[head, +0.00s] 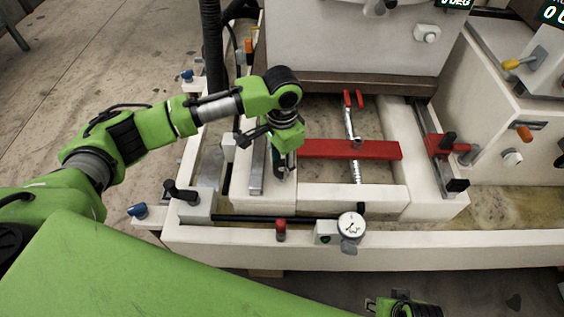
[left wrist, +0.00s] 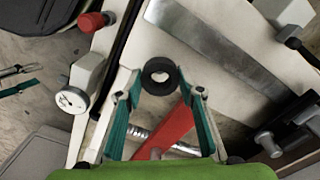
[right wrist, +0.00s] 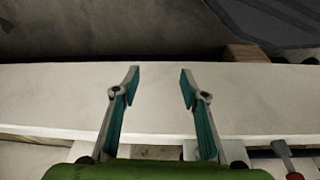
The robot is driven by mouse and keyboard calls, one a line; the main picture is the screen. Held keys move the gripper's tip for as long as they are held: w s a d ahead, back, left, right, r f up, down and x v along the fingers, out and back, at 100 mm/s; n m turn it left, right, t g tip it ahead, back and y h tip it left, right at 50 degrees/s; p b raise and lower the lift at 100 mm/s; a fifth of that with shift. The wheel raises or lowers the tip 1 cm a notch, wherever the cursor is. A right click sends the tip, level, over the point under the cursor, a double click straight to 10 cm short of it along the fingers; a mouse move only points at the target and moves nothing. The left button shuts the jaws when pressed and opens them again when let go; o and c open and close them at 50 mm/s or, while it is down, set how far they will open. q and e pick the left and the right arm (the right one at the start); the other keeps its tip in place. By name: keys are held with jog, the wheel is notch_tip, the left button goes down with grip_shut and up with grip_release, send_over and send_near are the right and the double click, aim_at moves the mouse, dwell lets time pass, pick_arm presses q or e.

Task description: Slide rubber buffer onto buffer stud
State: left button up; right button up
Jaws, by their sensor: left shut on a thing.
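My left gripper (head: 280,174) points down over the left side of the white machine frame. In the left wrist view it is shut on the rubber buffer (left wrist: 159,68), a black ring between its fingertips with its hole facing the camera. I cannot pick out the buffer stud for sure in any view. My right gripper (right wrist: 160,88) is open and empty above a pale ledge; only part of its arm end shows at the bottom of the head view.
A red bar (head: 350,150) crosses a threaded rod (head: 356,172) in the middle of the frame. A dial gauge (head: 351,226) and a red knob (head: 281,229) stand at the front rail. A red clamp with a black lever (head: 448,142) is at the right. A red-handled tool (right wrist: 284,155) shows at lower right.

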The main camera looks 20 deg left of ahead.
pick_arm(q)
jog(key=shift+p, duration=0.45)
pick_arm(e)
jog(key=f, duration=0.3)
jog(key=shift+s+f, duration=0.35)
jog(key=shift+w+r, duration=0.1)
dwell(0.7)
pick_arm(q)
jog(key=shift+p, duration=0.7)
pick_arm(e)
jog(key=shift+g, duration=0.3)
jog(key=shift+s+d+f, duration=0.1)
jog(key=shift+s+f, duration=0.3)
jog(key=shift+f, duration=0.45)
jog(key=shift+s+d+f, duration=0.1)
jog(key=shift+s+f, duration=0.25)
jog(key=shift+f, duration=0.55)
jog(key=shift+s+f, duration=0.4)
jog(key=shift+f, duration=0.45)
